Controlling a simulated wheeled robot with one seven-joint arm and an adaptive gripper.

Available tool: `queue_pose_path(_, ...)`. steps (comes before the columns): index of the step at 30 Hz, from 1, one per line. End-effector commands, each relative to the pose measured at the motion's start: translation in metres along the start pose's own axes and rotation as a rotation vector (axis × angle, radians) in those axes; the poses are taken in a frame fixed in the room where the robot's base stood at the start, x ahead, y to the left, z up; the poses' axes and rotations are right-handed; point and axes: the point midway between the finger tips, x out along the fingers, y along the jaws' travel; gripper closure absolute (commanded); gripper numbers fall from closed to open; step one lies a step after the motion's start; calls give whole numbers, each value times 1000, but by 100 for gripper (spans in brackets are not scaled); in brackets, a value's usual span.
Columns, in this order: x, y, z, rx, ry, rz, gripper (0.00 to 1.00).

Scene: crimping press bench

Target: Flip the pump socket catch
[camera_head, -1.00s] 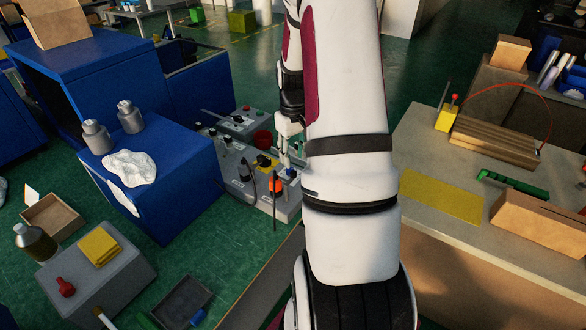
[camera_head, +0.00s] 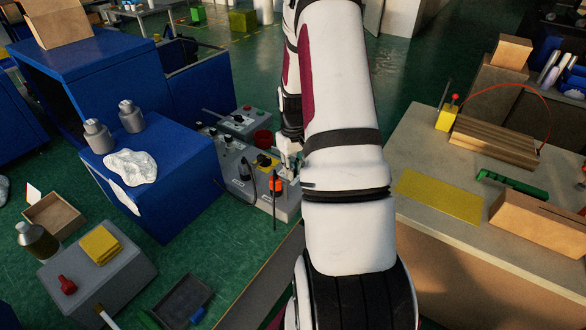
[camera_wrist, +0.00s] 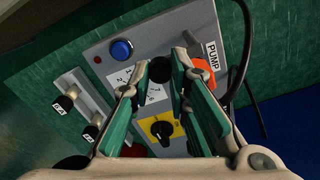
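In the wrist view, the orange pump socket (camera_wrist: 202,75) sits beside the "PUMP" label (camera_wrist: 212,55) on the grey panel (camera_wrist: 180,25). My right finger partly covers it, and I cannot make out its catch clearly. My gripper (camera_wrist: 163,62) is open, its green-padded fingers apart over the panel. A black round knob (camera_wrist: 160,70) shows between the fingertips; I cannot tell whether they touch it. In the head view, an orange part (camera_head: 276,185) shows on the panel's front right, and my gripper (camera_head: 288,160) is mostly hidden by my arm.
A blue button (camera_wrist: 121,49), a yellow-based rotary switch (camera_wrist: 161,129) and two black-knobbed levers (camera_wrist: 65,101) are close by on the panel. A black cable (camera_wrist: 242,60) runs along its right side. The blue cabinet (camera_head: 165,190) stands left; the workbench (camera_head: 440,240) stands right.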

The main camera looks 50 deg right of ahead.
Motion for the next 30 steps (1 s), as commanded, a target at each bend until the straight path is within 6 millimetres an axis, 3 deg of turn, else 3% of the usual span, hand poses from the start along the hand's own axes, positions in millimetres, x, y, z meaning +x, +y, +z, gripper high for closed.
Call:
queue_pose_path(14, 0, 1, 4, 96, -1, 0, 100)
queue_pose_path(30, 0, 3, 20, 509, -1, 1, 100)
